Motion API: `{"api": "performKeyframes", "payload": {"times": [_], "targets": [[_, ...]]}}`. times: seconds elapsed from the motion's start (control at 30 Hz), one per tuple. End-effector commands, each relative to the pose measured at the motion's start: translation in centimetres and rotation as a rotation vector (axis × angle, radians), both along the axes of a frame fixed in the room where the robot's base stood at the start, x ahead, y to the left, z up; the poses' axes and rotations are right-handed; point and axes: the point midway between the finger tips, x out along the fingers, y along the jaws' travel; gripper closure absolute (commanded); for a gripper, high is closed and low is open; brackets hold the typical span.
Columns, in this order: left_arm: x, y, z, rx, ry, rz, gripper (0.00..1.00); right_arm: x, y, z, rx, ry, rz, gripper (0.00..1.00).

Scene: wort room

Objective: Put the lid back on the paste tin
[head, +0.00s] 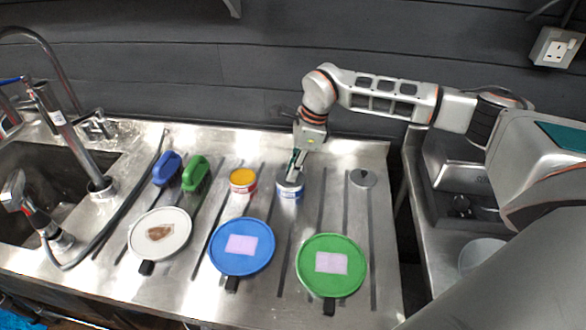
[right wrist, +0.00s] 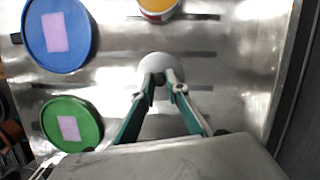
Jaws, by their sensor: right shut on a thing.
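My right gripper (head: 293,172) points down, shut on a grey round lid (head: 285,188) at the blue-and-white tin (head: 289,194). In the right wrist view, the gripper (right wrist: 164,82) hides the lid's middle, and a pale rim (right wrist: 148,72) shows around the fingertips. The lid is over the tin's mouth; I cannot tell whether it is fully seated. A red-and-white tin (head: 243,186) with a yellow-orange top stands just left, and also shows in the right wrist view (right wrist: 158,10). Another grey round lid with a dark knob (head: 363,178) lies on the counter at right. My left gripper is out of view.
White (head: 160,234), blue (head: 226,260) and green (head: 313,282) round pieces with dark tabs lie along the front of the steel counter (head: 383,240). A sink and tap (head: 67,130) are at far left.

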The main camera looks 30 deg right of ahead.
Motion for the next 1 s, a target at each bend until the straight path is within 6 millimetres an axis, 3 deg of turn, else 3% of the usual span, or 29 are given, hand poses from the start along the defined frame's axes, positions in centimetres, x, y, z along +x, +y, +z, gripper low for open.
{"api": "performKeyframes", "payload": {"times": [0.37,0.4,0.47,0.73,0.8,1.0], "targets": [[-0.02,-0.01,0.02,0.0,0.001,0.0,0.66,-0.02,0.01,-0.04,0.0,0.001,0.0,1.0],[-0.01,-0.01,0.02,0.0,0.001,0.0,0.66,-0.02,0.01,-0.04,0.0,0.001,0.0,0.84],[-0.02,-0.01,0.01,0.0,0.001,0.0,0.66,-0.02,0.01,-0.04,0.0,0.001,0.0,0.68],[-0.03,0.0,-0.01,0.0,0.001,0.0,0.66,-0.02,0.01,-0.03,0.0,0.001,0.0,0.67],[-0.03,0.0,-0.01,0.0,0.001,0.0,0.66,-0.02,0.0,-0.04,0.0,0.001,0.0,0.5],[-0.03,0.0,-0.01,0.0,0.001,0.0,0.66,-0.02,0.0,-0.03,0.0,0.001,0.0,0.5]]}}
